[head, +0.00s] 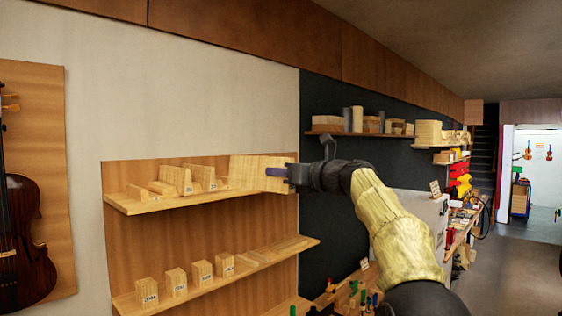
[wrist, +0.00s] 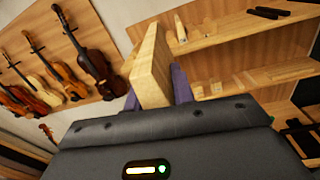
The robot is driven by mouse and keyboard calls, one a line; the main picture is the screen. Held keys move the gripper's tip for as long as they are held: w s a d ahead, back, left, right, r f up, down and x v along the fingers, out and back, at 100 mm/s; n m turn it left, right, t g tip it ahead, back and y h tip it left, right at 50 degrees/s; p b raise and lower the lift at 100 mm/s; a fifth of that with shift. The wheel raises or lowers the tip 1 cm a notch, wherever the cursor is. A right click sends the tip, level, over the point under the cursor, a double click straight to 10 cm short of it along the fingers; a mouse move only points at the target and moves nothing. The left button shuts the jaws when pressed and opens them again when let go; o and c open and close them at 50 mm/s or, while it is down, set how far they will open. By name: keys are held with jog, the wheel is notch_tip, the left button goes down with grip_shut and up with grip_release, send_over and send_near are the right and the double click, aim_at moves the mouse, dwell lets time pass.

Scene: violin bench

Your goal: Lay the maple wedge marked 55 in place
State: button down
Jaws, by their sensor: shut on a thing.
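My gripper (head: 277,172) has purple fingers and is shut on a pale wooden wedge (head: 248,171), held up at the right end of the upper shelf (head: 150,205). In the wrist view the wedge (wrist: 151,65) stands up between the two purple fingers. No number can be read on it. I cannot tell whether it touches the shelf. Several similar pale wedges (head: 174,181) stand on the upper shelf to its left, some with small white labels too small to read.
A lower shelf (head: 220,275) carries several labelled blocks (head: 202,272) and flat strips. Right of the shelves, a dark wall (head: 330,220) has a shelf of wood blocks (head: 372,124). A violin-family instrument (head: 20,235) hangs at the far left; several more hang in the wrist view (wrist: 85,50).

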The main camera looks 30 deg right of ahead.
jog(key=w+a+f+n+g+y+b, duration=0.2)
jog(key=w+f+y, duration=0.1)
jog(key=f, duration=2)
jog(key=w+a+f+n+g+y+b, duration=0.1)
jog(key=w+f+n+g+y+b, duration=0.15)
jog(key=f, duration=1.95)
jog(key=s+a+f+m+t+h+b, duration=0.2)
jog(key=s+a+f+m+h, duration=0.1)
jog(key=f, duration=1.1)
jog(key=s+a+f+m+t+h+b, duration=0.1)
jog(key=s+a+f+h, duration=0.4)
jog(key=s+f, duration=0.5)
jog(key=s+a+f+m+t+h+b, duration=0.2)
jog(key=a+f, duration=0.6)
jog(key=f, duration=1)
jog(key=s+m+t+h, duration=0.1)
jog(key=s+m+h, duration=0.1)
jog(key=s+m, duration=0.1)
jog(key=shift+s+b, duration=0.3)
jog(key=shift+s, duration=0.55)
jog(key=shift+f+h, duration=0.15)
jog(key=shift+h, duration=0.1)
